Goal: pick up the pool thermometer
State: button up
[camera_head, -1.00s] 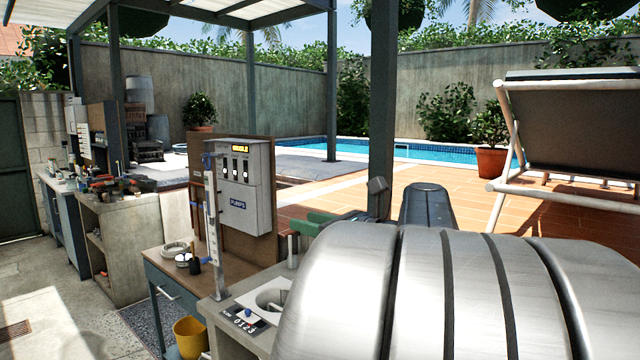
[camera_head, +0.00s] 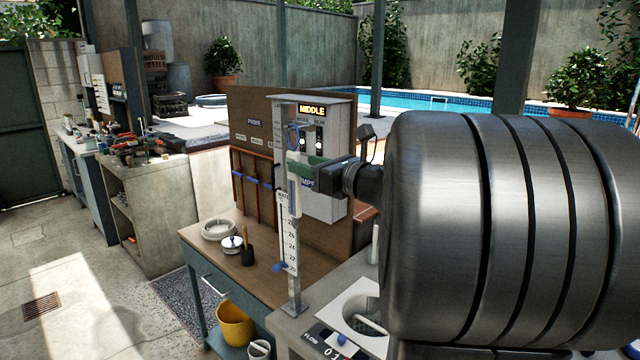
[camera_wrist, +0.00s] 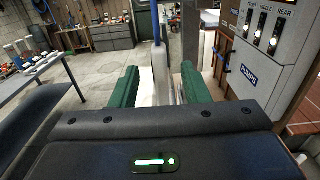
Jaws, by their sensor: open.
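What looks like the pool thermometer (camera_head: 285,232) is a narrow white upright strip marked with numbers, with blue parts near its top and foot. It is at a grey metal post (camera_head: 297,290) in the head view. My gripper (camera_head: 303,168) has green fingers and is open at the upper part of the strip, partly hiding it. In the wrist view, my gripper (camera_wrist: 160,88) has its fingers apart, with a pale upright piece and a blue strip between them. I cannot tell whether either finger touches it.
A grey pump box (camera_head: 325,206) on a brown board (camera_head: 262,110) stands close behind the post. A brown-topped table (camera_head: 205,240) holds a white ring and small items. A yellow bucket (camera_head: 235,325) is below. Open floor lies at left.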

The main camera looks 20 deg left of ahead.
aim_at(299, 161)
jog(key=p+x, duration=0.1)
jog(key=x, duration=0.3)
jog(key=shift+s+r, duration=0.1)
jog(key=shift+r, duration=0.05)
jog(key=shift+w+a, duration=0.25)
jog(key=shift+a, duration=0.2)
grip_shut()
